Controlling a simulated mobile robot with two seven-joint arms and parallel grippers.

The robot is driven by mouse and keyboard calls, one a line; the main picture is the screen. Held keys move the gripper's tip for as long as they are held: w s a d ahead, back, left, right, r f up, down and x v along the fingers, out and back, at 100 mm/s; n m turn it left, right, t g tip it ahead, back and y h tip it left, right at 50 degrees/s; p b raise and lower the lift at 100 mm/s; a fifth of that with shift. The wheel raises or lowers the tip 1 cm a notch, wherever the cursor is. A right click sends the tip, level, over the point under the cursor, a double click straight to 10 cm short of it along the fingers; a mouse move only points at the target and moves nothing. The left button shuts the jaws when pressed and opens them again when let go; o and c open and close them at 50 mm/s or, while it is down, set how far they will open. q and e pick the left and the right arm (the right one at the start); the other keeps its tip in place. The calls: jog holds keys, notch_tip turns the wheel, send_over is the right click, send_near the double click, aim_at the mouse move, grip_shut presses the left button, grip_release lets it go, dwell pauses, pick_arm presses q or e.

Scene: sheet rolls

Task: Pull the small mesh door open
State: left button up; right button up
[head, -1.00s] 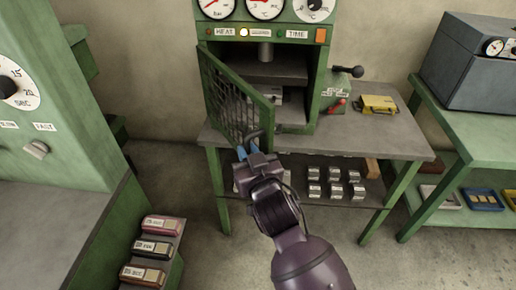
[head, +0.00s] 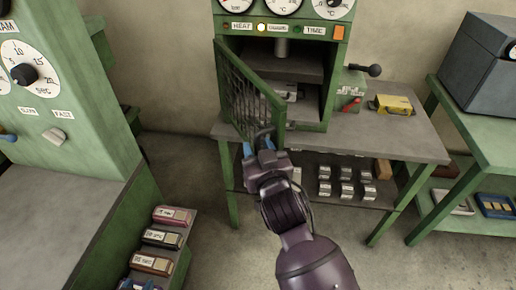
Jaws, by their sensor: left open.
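The small mesh door (head: 243,95) has a green frame and dark wire mesh. It stands swung partly outward from the front of the green cabinet (head: 338,60), hinged on the left. Its dark handle (head: 264,131) is near the lower free edge. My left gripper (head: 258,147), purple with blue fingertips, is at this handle. Its fingers are apart, one on either side of the handle's lower part; whether they touch it is unclear. My forearm rises from the bottom edge, right of centre. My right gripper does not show.
The cabinet stands on a grey table (head: 410,145) with small metal blocks (head: 346,190) on its shelf. A yellow device (head: 393,104) lies to the right. A green machine (head: 75,100) and a rack of labelled boxes (head: 160,238) stand left. Floor is free between them.

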jog(key=v, duration=1)
jog(key=shift+s, duration=0.4)
jog(key=shift+c, duration=0.3)
